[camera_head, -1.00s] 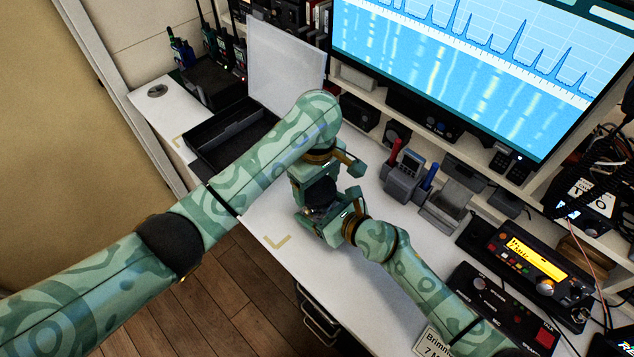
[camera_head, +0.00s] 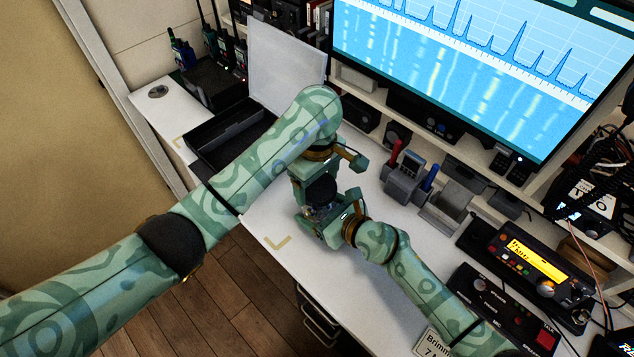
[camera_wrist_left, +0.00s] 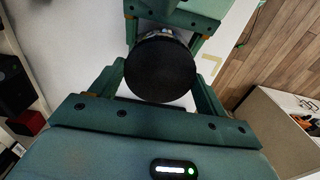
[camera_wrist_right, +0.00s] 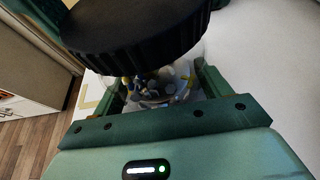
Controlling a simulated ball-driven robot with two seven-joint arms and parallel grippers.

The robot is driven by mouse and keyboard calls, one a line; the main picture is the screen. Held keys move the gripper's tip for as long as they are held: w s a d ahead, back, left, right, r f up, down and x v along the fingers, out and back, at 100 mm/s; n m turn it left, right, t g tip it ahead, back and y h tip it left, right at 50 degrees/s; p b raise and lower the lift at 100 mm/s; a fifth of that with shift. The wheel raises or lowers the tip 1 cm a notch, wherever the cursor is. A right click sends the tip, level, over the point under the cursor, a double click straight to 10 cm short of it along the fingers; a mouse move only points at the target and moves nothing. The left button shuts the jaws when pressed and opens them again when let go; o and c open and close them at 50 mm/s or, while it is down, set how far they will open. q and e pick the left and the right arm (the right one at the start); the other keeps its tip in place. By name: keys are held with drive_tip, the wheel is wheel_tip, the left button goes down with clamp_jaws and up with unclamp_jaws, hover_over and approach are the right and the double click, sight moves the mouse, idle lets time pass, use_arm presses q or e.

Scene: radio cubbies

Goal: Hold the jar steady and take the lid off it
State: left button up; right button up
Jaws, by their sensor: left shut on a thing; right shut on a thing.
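The jar (camera_head: 316,213) is clear, with small mixed items inside, and stands upright at the desk's front part. Its round black lid (camera_head: 321,189) sits at its top. My left gripper (camera_head: 325,182) comes from above and is shut on the lid, which fills the space between its fingers in the left wrist view (camera_wrist_left: 160,70). My right gripper (camera_head: 330,216) is shut on the jar body from the side. The right wrist view shows the jar's contents (camera_wrist_right: 155,88) below the lid (camera_wrist_right: 140,32). Whether a gap parts lid and jar I cannot tell.
A black open tray (camera_head: 212,143) lies behind my left arm, beside a white upright panel (camera_head: 286,68). Radio gear (camera_head: 530,262) fills the right side. A yellow corner mark (camera_head: 278,243) lies on bare desk.

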sight(317, 186)
use_arm(q)
drive_tip(key=shift+r, duration=0.55)
drive_tip(key=shift+r, duration=2.05)
use_arm(e)
drive_tip(key=o, duration=1.9)
drive_tip(key=shift+d, duration=0.1)
